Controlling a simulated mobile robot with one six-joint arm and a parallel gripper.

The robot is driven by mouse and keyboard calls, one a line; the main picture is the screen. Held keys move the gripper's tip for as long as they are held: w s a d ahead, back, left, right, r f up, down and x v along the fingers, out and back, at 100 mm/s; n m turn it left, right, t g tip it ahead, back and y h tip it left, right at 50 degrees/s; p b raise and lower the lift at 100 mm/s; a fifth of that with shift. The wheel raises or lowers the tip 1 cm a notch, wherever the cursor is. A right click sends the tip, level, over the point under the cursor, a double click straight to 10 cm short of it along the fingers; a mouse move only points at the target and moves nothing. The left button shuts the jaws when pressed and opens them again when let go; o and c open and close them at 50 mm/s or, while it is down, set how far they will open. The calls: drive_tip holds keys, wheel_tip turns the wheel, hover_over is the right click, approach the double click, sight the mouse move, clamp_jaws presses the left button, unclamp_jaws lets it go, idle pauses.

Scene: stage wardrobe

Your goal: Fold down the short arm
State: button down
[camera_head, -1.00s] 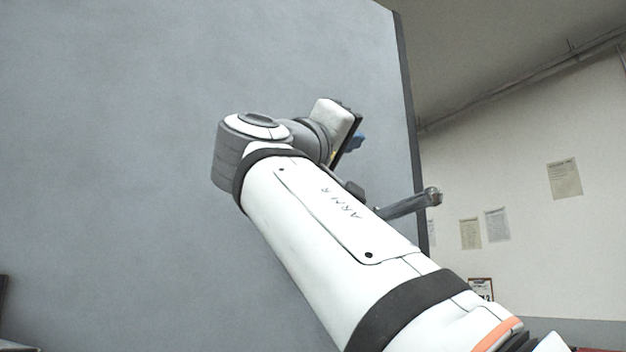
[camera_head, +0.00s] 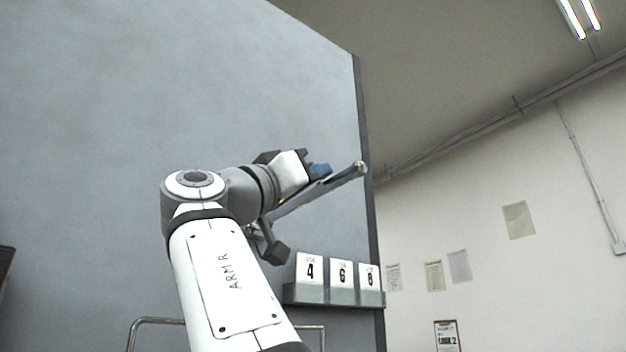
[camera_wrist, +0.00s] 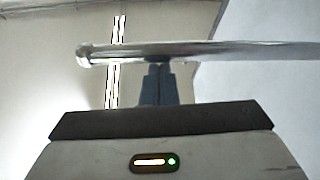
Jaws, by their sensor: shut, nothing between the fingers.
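The short arm (camera_head: 345,175) is a slim metal bar with a rounded end. In the head view it slants up to the right in front of the grey panel, and its inner end is partly hidden by my arm. My gripper (camera_head: 320,170) is close beside the bar, with blue fingers. In the wrist view the bar (camera_wrist: 220,48) runs level across the picture, its rounded end at the left. My gripper's fingers (camera_wrist: 158,72) are together and empty, their tips just below the bar in the picture. I cannot tell whether they touch it.
The tall grey panel (camera_head: 250,80) fills the left and middle. A ledge (camera_head: 335,296) with number cards 4, 6 and 8 is low on its right side. A metal rail (camera_head: 155,321) shows at the bottom. Papers (camera_head: 519,220) hang on the pale wall at right.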

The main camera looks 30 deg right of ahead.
drive_tip(key=shift+f+b, duration=0.35)
drive_tip(key=shift+f, duration=0.25)
drive_tip(key=shift+s+a, duration=0.1)
drive_tip(key=shift+f, duration=0.15)
